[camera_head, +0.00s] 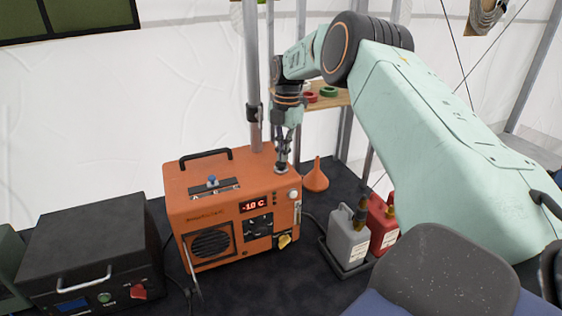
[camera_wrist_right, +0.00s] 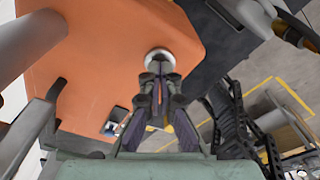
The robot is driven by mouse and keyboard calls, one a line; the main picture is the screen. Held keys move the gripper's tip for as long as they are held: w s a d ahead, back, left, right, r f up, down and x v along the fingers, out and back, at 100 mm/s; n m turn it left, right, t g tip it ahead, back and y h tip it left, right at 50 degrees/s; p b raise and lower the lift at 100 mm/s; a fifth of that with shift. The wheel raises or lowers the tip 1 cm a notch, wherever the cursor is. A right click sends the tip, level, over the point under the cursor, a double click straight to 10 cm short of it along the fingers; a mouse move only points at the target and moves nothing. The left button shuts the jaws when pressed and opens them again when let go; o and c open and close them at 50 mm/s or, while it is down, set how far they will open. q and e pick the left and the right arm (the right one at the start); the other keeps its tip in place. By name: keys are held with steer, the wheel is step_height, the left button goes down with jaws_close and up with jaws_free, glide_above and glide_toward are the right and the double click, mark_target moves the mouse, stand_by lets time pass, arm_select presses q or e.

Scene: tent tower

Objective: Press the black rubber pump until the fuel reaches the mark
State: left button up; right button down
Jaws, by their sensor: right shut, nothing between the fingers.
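An orange heater (camera_head: 235,206) stands on the dark table and shows "-10 C" on its red display (camera_head: 254,207). My right gripper (camera_head: 282,163) points down at the right end of the heater's top. It is shut, with no object between its fingers. In the wrist view my right gripper (camera_wrist_right: 160,72) has its tips at a round fitting with a pale rim (camera_wrist_right: 159,55) on the orange top. The fingers cover most of the fitting, so the black rubber pump itself is hidden; I cannot tell whether they touch it. No fuel level or mark can be read. My left gripper is not in view.
A black box (camera_head: 85,245) with a handle stands to the left. An orange funnel (camera_head: 315,178) is right of the heater. A grey bottle (camera_head: 347,243) and a red bottle (camera_head: 382,226) stand at the right. A metal pole (camera_head: 253,75) rises behind the heater.

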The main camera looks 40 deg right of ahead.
steer(key=shift+f, duration=0.4)
steer(key=shift+s+r, duration=0.1)
steer(key=shift+w+d+r, duration=0.15)
steer(key=shift+d+r, duration=0.05)
steer(key=shift+d, duration=0.35)
steer(key=shift+w+d+r, duration=0.15)
steer(key=shift+d, duration=0.35)
steer(key=shift+w+d, duration=0.15)
steer(key=shift+d, duration=0.35)
steer(key=shift+r, duration=0.1)
steer(key=shift+a, duration=0.1)
